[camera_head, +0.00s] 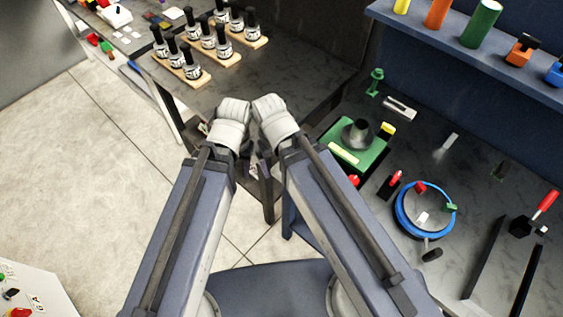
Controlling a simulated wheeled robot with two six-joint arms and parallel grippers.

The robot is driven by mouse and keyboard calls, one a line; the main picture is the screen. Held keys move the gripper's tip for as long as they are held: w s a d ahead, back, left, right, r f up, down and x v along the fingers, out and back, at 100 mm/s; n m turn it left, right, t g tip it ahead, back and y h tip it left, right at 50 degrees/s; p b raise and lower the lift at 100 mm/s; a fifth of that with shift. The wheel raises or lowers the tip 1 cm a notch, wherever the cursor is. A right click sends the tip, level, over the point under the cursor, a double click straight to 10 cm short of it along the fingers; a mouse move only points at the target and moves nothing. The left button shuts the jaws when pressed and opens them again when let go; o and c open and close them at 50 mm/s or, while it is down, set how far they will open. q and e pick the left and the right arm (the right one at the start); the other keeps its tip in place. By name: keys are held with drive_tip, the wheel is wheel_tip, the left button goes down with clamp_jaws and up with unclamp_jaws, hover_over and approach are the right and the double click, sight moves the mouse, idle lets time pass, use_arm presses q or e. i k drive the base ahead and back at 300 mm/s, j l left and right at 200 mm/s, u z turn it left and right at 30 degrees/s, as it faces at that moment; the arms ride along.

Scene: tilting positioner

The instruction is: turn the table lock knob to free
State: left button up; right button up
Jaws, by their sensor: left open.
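The tilting positioner's round table (397,214) has a blue rim and stands on the dark bench at the right. A black knob (432,254) sticks out at its front edge; I take it for the lock knob, but its setting is too small to read. My left gripper (257,162) shows small and dark between my two raised arms, well left of the positioner and apart from it. It is open and I see nothing in it. My right gripper cannot be made out; its arm hides it.
A green block (371,159) with a grey cylinder stands left of the positioner. A red-handled tool (545,203) and dark rails lie to its right. Above is a blue shelf (447,35) with coloured parts. Several bottles stand on wooden racks (190,80) at the back left.

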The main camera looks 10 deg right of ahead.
sight(388, 128)
drive_tip(key=z, duration=1.3)
drive_tip(key=i+j+z, duration=0.15)
drive_tip(key=z, duration=0.25)
drive_tip(key=i+j+z, duration=0.1)
drive_tip(key=j+z, duration=0.5)
drive_tip(key=z, duration=0.2)
drive_tip(key=i, duration=0.05)
